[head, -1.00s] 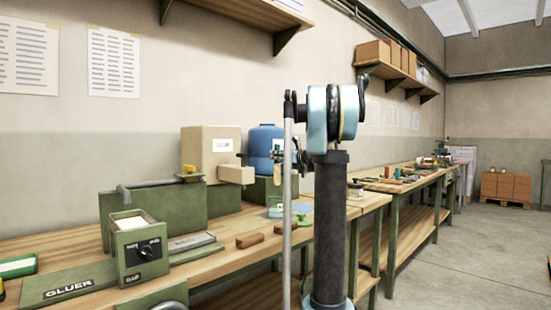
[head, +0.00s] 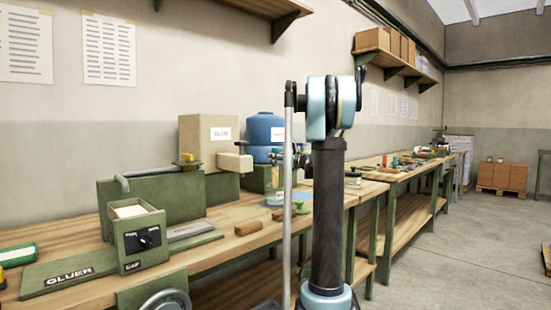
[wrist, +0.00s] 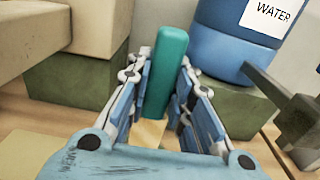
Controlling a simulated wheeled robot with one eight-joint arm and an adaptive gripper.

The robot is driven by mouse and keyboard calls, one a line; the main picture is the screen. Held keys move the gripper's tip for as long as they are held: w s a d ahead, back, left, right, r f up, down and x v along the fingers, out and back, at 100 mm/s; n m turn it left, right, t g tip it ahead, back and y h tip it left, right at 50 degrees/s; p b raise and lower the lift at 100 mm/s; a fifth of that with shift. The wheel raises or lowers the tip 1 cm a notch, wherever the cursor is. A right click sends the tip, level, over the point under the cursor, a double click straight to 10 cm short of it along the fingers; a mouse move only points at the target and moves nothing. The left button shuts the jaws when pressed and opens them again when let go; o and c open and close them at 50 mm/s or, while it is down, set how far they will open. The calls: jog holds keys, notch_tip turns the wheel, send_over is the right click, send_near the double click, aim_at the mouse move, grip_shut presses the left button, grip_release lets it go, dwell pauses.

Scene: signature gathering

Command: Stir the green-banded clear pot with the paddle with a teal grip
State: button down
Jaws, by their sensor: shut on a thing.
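In the wrist view my gripper (wrist: 160,82) is shut on the teal grip (wrist: 167,60) of the paddle, which stands upright between the fingers. A pale wooden part of the paddle (wrist: 150,132) shows below the grip. The paddle's lower end is hidden by my gripper. In the head view my gripper is mostly hidden behind my own arm, near the blue container.
A blue water container (head: 264,130) on a green block and a cardboard box marked glue (head: 208,140) stand at the back of the bench (head: 215,255). The gluer (head: 140,235) is at left. Brown blocks (head: 248,228) lie near the bench's front edge.

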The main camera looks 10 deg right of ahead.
aim_at(276, 171)
jog(key=shift+f, duration=3.3)
jog(key=shift+w+a, duration=0.1)
jog(key=shift+w, duration=0.05)
